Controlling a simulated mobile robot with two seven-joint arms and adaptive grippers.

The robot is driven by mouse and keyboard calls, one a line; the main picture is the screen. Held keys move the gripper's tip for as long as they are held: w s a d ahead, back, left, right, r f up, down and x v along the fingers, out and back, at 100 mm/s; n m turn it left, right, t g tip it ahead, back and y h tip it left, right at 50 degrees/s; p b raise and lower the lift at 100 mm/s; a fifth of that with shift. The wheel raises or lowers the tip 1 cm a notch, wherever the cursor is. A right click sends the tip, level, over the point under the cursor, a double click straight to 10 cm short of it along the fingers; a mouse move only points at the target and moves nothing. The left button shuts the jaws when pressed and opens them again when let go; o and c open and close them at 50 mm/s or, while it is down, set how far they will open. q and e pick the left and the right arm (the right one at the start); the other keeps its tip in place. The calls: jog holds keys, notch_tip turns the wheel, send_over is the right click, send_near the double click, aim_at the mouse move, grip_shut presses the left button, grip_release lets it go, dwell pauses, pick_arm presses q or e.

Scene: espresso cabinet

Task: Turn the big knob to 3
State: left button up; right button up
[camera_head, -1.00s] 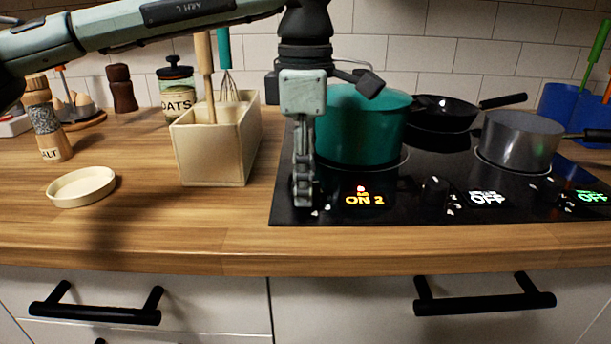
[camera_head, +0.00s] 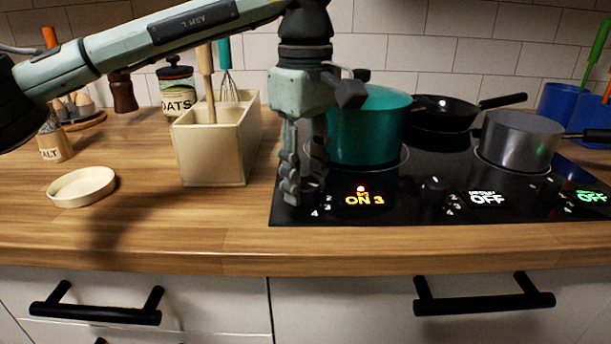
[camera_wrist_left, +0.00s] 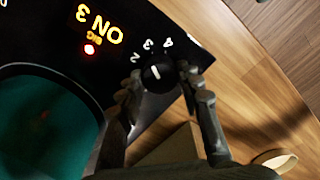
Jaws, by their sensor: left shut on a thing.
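The big knob (camera_wrist_left: 157,73) is a round black knob with a white pointer line, on the cooktop's front left. Numerals 2, 3 and 4 show around it in the left wrist view. My left gripper (camera_head: 305,195) points down over it, and in the left wrist view its fingers (camera_wrist_left: 163,85) are shut on the knob from both sides. In the head view the fingers mostly hide the knob. The big display (camera_head: 364,200) beside it reads ON 3 with a red light above. My right gripper is not in view.
A teal pot (camera_head: 365,130) stands just behind the display, close to my gripper. A cream utensil box (camera_head: 213,155) is to the left. A grey pot (camera_head: 520,142) and a black pan (camera_head: 443,112) stand to the right. The counter front is clear.

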aim_at(305, 182)
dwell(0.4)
pick_arm(q)
jog(key=o, duration=1.2)
jog(key=shift+c, duration=0.2)
notch_tip(305, 182, up, 12)
